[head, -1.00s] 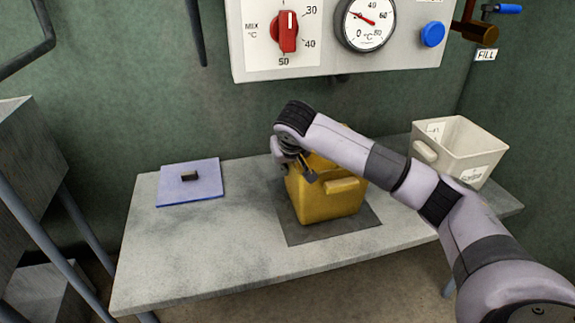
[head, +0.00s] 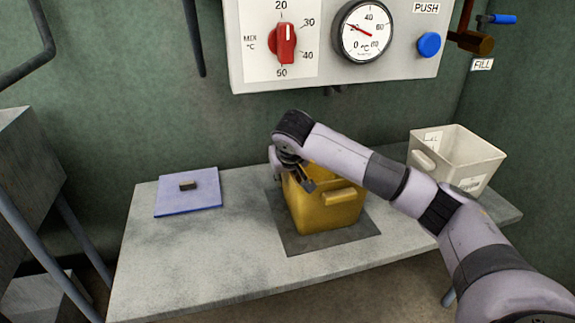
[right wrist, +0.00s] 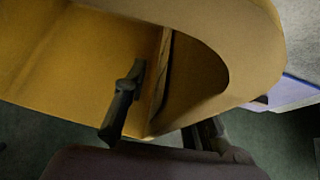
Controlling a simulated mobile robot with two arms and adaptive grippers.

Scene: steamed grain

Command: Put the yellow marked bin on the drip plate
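The yellow bin (head: 318,207) stands upright on a flat dark grey plate (head: 352,239) on the table. A handle juts from its right front side. My right gripper (head: 306,184) is at the bin's left rim. In the right wrist view, the yellow wall (right wrist: 70,65) fills the top. One finger of my right gripper (right wrist: 168,120) shows against the yellow surface; the other is partly hidden behind the bin's edge. The fingers are apart, with part of the bin between them; I cannot tell whether they press on it. My left gripper is not in view.
A white bin (head: 455,158) with labels stands at the table's right end, behind my right arm. A blue square plate (head: 188,203) with a small dark knob lies at left. The table (head: 180,265) is clear between. A control panel (head: 328,75) hangs above.

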